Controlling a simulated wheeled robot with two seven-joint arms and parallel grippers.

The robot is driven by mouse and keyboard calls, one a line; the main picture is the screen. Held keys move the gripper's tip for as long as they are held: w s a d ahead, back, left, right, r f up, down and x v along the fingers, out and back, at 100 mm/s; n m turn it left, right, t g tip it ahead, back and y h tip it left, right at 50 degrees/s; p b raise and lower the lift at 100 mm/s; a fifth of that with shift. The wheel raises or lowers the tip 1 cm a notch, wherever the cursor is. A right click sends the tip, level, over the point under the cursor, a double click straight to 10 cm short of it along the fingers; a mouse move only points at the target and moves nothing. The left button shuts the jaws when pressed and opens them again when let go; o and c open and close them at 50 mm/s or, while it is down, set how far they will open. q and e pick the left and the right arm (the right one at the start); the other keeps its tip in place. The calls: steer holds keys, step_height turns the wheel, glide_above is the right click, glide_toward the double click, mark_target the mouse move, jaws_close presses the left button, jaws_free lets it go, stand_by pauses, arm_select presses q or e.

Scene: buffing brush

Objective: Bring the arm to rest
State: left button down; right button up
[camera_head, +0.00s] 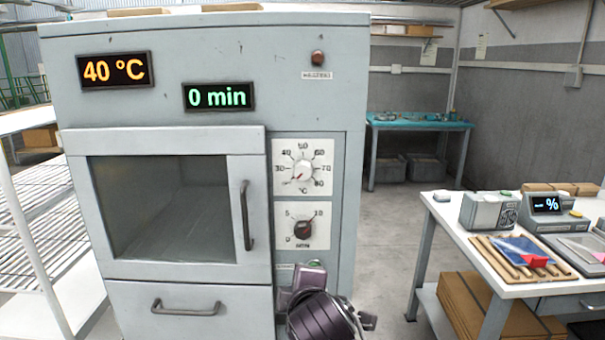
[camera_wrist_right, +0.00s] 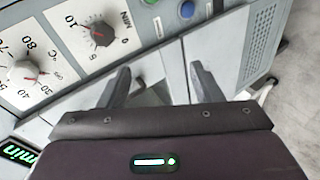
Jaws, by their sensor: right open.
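My right gripper (camera_head: 325,318) is at the bottom of the head view, in front of the lower right of the grey oven cabinet (camera_head: 205,40). In the right wrist view the gripper (camera_wrist_right: 160,78) is open, with two dark fingers apart and nothing between them. The fingers point toward the cabinet's panel; I cannot tell the exact gap to it. The temperature dial (camera_head: 302,173) and timer dial (camera_head: 304,229) are above the gripper. They also show in the wrist view. A green button (camera_head: 315,264) is partly hidden behind the arm. My left gripper is not in view.
The oven door (camera_head: 165,262) is shut and its window shows an empty chamber. Displays read 40 °C (camera_head: 114,70) and 0 min (camera_head: 219,96). A white table (camera_head: 455,222) with instruments stands at right, a wire rack (camera_head: 40,225) at left. The floor between cabinet and table is clear.

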steer(key=s+d+f+m+g+h, duration=0.1)
steer(key=s+d+f+m+g, duration=0.3)
steer(key=s+d+f+m, duration=0.55)
steer(key=s+d+f+m+g+h, duration=0.1)
steer(key=s+d+f+m+g, duration=0.45)
steer(key=s+d+f, duration=0.75)
steer(key=s+a+f+p, duration=0.1)
steer(key=s+f, duration=0.1)
steer(key=f, duration=1.2)
steer(key=s+a+f+p, duration=0.1)
steer(key=s+f, duration=0.1)
steer(key=f, duration=1.1)
steer(key=s+d+f+g+p, duration=0.1)
steer(key=s+d+f, duration=0.2)
steer(key=s+f, duration=1.3)
steer(key=s, duration=0.3)
steer(key=shift+s+f+g, duration=0.3)
steer(key=shift+s+g, duration=0.05)
steer(key=shift+d, duration=0.1)
